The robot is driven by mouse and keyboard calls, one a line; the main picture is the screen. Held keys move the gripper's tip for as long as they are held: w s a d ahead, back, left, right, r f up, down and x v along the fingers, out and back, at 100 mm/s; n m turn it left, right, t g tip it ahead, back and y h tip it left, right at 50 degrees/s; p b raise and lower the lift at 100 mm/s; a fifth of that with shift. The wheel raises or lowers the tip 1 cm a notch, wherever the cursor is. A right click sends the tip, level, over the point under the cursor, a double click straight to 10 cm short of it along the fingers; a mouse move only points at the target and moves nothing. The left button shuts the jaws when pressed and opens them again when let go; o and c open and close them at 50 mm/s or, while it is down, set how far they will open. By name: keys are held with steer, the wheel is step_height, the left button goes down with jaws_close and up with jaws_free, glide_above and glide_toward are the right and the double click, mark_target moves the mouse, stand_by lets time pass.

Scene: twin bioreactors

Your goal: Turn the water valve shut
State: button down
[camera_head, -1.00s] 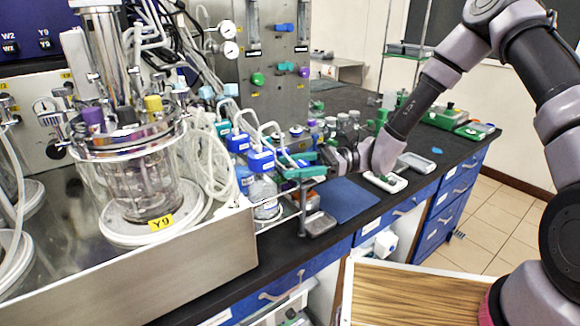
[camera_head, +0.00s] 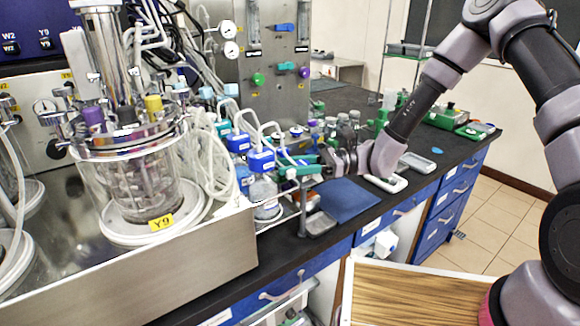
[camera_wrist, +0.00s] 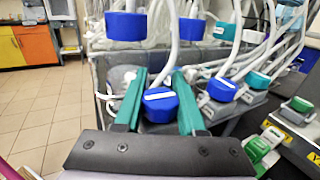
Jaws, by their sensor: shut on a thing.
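The steel panel at the back carries a blue lever (camera_head: 284,28), a teal handle (camera_head: 285,66), a green knob (camera_head: 257,79) and a purple knob (camera_head: 304,72). I cannot tell which of them is the water valve. My gripper (camera_head: 292,166) is over the bench, well below and in front of these handles. In the wrist view, the teal fingers of my gripper (camera_wrist: 158,103) are on either side of a blue cap (camera_wrist: 161,105) with a white label, and they are shut on it. The panel handles are not clearly seen in the wrist view.
A glass bioreactor (camera_head: 140,180) stands on a steel tray at left, with white tubes looping beside it. More blue-capped bottles (camera_head: 262,160) crowd the fingers. A blue mat (camera_head: 347,199) lies on the bench to the right. Green equipment (camera_head: 446,115) stands farther right.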

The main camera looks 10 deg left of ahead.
steer(key=m+t, duration=0.2)
steer(key=t, duration=0.1)
steer(key=m+t+y, duration=0.1)
steer(key=m+t, duration=0.1)
steer(key=t, duration=0.1)
steer(key=w+m+t, duration=0.1)
steer(key=t, duration=0.1)
steer(key=shift+w+a+m+t, duration=0.1)
steer(key=shift+a+m+t, duration=0.1)
steer(key=shift+m+t, duration=0.2)
steer(key=m+t, duration=0.1)
steer(key=t, duration=0.1)
steer(key=w+m+t, duration=0.1)
steer(key=m+t, duration=0.1)
steer(key=shift+d+r+t+h, duration=0.1)
steer(key=shift+t+h, duration=0.2)
steer(key=shift+h, duration=0.1)
steer(key=shift+w+d+m+t+h, duration=0.15)
steer(key=shift+m+t+h, duration=0.35)
steer(key=shift+t, duration=0.3)
steer(key=shift+w+m+t+h, duration=0.15)
steer(key=shift+m+t+h, duration=0.15)
steer(key=shift+m+t, duration=0.4)
steer(key=shift+t, duration=0.3)
steer(key=c, duration=0.5)
jaws_free()
steer(key=shift+d, duration=0.15)
